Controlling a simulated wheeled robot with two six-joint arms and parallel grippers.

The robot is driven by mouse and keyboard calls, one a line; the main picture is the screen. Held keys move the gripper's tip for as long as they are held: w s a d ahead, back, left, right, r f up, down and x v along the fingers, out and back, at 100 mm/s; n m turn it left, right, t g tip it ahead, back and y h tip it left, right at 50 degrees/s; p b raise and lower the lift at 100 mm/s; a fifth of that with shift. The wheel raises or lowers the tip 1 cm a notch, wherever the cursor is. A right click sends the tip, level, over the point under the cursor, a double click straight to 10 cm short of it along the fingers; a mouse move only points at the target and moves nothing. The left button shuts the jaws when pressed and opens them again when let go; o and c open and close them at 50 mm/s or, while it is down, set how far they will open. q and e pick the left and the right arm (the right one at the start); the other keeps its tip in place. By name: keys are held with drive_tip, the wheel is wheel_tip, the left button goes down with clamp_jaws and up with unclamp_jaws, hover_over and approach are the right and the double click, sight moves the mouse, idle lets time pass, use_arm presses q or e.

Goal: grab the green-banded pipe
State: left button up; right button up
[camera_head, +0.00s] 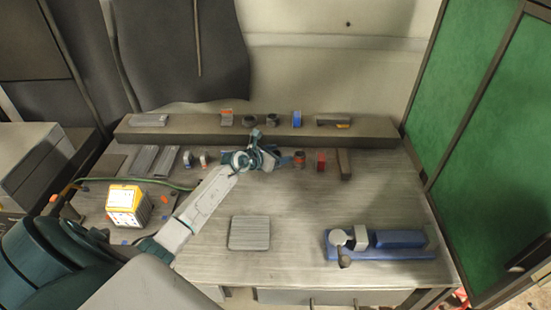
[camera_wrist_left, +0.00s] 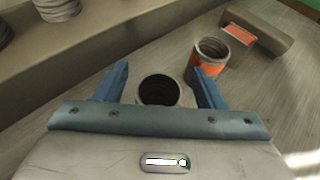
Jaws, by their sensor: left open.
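A short grey pipe (camera_wrist_left: 159,90) stands upright in the left wrist view, with its dark open top between my left fingers. Its side is mostly hidden, so I cannot see a green band on it. My left gripper (camera_wrist_left: 160,84) is open, with one blue finger on either side of the pipe's top and no clear contact. In the head view my left gripper (camera_head: 264,157) is over the back of the table and hides this pipe. My right gripper is not in view.
An orange-banded pipe (camera_wrist_left: 209,65) stands close beside the right finger. A red piece (camera_head: 321,160) and a grey bar (camera_head: 344,164) are farther right. A raised ledge (camera_head: 190,130) behind bears several small parts. A blue fixture (camera_head: 380,243) and a yellow box (camera_head: 127,205) stand nearer.

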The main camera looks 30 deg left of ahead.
use_arm(q)
drive_tip(key=shift+w+f, duration=0.1)
drive_tip(key=shift+c, duration=0.2)
drive_tip(key=c, duration=1.1)
drive_tip(key=shift+r, duration=0.2)
